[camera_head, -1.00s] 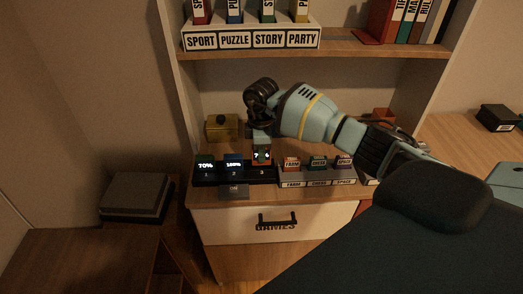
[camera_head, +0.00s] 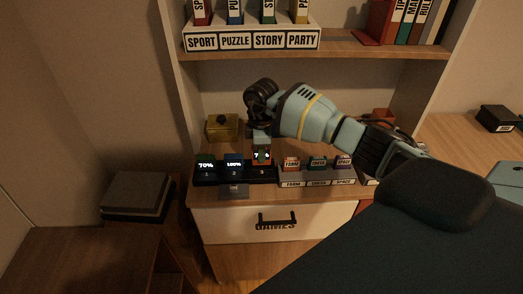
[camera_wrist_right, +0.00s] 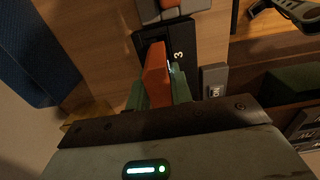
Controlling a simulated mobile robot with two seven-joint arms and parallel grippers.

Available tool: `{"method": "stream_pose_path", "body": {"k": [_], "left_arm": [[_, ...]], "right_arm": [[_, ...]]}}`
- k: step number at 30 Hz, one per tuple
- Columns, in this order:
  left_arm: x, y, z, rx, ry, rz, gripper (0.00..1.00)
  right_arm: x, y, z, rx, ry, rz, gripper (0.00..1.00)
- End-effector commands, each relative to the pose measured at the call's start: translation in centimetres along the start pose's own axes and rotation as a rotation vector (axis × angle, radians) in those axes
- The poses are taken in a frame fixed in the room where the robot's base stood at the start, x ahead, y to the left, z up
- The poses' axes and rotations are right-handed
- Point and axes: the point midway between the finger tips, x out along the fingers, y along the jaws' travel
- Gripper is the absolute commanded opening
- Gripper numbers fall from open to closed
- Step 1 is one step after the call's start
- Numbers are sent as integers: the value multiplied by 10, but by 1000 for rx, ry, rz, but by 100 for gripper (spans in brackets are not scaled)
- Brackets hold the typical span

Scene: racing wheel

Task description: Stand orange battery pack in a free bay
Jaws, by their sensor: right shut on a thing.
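My right gripper (camera_head: 262,143) is shut on the orange battery pack (camera_wrist_right: 156,74), pointing down over the dark charging dock (camera_head: 206,178). In the right wrist view the pack sits between the two green fingers (camera_wrist_right: 160,96), and its far end is at the dock's bay marked 3 (camera_wrist_right: 180,54). In the head view the fingers cover most of the pack, with small white marks showing on it. Bays 1 and 2 show lit readings of 70% and 100%. How deep the pack sits in bay 3 is hidden. My left gripper is out of view.
A grey rack with small FARM, CHESS and SPACE boxes (camera_head: 318,174) stands right beside the dock. A yellow box (camera_head: 222,127) is behind it. A shelf (camera_head: 350,47) with labelled games is above. A GAMES drawer (camera_head: 260,224) is below.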

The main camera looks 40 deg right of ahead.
Motion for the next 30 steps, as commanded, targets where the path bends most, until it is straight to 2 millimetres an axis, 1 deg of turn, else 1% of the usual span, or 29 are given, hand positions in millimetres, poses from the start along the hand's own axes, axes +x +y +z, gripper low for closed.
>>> {"method": "stream_pose_path", "body": {"k": [7,30], "left_arm": [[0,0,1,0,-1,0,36],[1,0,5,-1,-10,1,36]], "right_arm": [[2,0,0,0,1,0,0],[18,0,0,0,0,0,0]]}}
